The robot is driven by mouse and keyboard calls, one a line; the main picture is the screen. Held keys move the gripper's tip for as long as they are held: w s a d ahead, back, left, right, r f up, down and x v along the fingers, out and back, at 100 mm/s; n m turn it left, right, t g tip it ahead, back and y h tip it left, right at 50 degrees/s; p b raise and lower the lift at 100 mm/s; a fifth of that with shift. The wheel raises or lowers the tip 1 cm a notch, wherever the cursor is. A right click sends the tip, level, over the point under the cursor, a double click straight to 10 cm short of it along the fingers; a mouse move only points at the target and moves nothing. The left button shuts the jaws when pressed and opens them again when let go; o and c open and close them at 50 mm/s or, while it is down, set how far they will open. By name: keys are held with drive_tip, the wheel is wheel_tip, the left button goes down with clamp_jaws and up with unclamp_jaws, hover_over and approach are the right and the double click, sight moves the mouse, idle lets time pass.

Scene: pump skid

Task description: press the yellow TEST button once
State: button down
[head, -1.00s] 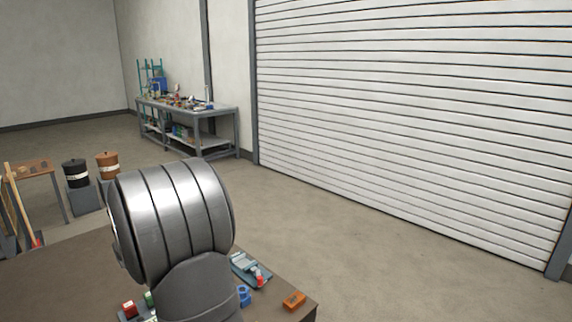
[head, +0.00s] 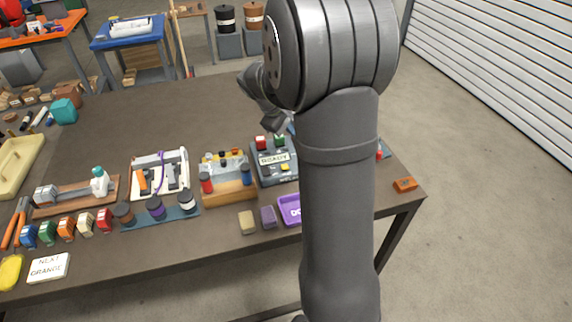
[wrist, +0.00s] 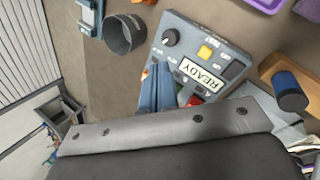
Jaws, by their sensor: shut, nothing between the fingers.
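The yellow button (wrist: 205,52) sits on a grey-blue control box (wrist: 232,45) in the wrist view, between a black knob (wrist: 170,37) and the READY display (wrist: 203,71). My gripper (wrist: 157,68) is shut and empty. Its fingertips appear over the box's edge, below the knob and left of the display, apart from the yellow button in the picture. A red button and a green button show partly beside the fingers. In the head view the box (head: 268,176) stands on the table, partly hidden by my arm. I cannot make out the yellow button there.
In the wrist view a dark round cup (wrist: 124,34) stands left of the box and a blue cylinder (wrist: 289,88) right of it. In the head view a purple tray (head: 289,210) lies in front of the box.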

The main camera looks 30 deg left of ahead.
sight(282, 168)
drive_tip(key=a+n+t, duration=0.1)
drive_tip(key=n, duration=0.2)
drive_tip(key=s+f+n+t+y, duration=0.1)
drive_tip(key=n, duration=0.2)
drive_tip(key=a+f+n+t, duration=0.1)
drive_tip(key=n+t, duration=0.1)
drive_tip(key=n, duration=0.1)
drive_tip(key=shift+s+a+f, duration=0.1)
drive_tip(key=shift+s+a, duration=0.2)
drive_tip(key=shift+s, duration=0.05)
drive_tip(key=shift+f, duration=4.45)
drive_tip(key=shift+f, duration=0.1)
drive_tip(key=shift+f, duration=0.3)
drive_tip(key=shift+f, duration=0.45)
drive_tip(key=shift+r, duration=0.9)
